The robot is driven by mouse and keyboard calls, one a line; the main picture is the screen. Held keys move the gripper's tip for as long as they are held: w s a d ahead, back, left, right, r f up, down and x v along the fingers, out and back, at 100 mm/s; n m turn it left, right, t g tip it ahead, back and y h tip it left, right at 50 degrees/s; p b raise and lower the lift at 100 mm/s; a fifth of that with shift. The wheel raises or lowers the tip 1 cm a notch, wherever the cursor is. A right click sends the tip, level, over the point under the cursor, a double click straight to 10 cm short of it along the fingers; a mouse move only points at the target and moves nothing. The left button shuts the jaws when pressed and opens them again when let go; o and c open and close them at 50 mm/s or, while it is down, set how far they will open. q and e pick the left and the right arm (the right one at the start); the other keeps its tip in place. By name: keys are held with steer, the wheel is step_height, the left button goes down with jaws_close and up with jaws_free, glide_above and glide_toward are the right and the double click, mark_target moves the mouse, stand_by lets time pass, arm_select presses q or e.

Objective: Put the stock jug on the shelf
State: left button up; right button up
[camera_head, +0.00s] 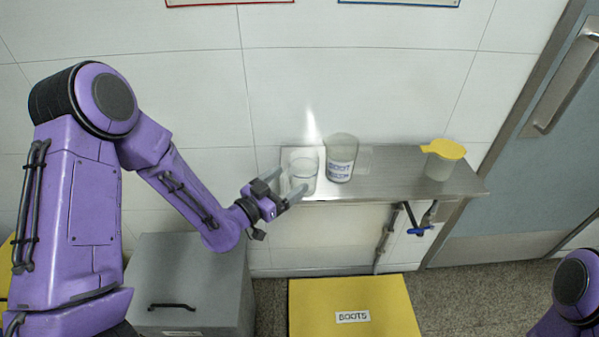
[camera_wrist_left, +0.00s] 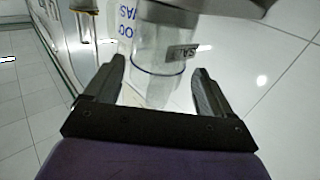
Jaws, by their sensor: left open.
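A clear jug (camera_head: 304,171) stands upright at the left end of the steel shelf (camera_head: 400,175). In the left wrist view the clear jug (camera_wrist_left: 160,55) shows a blue line and a small grey label, partly cut off by the frame's top. My left gripper (camera_head: 288,192) is open at the clear jug, its fingers pointing toward it from either side. I cannot tell whether they touch it. No readable label names the stock jug. My right gripper is out of view; only part of that arm shows at the lower right.
A labelled container (camera_head: 341,158) stands just right of the clear jug. A yellow-lidded jug (camera_head: 441,160) stands near the shelf's right end, with bare shelf between. A tap with a blue handle (camera_head: 420,230) hangs below. A grey box (camera_head: 190,285) and yellow BOOTS box (camera_head: 352,295) are lower.

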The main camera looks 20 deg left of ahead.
arm_select(q)
steer(key=shift+w+d, duration=0.25)
steer(key=shift+w, duration=0.3)
steer(key=shift+s, duration=0.1)
jaws_close()
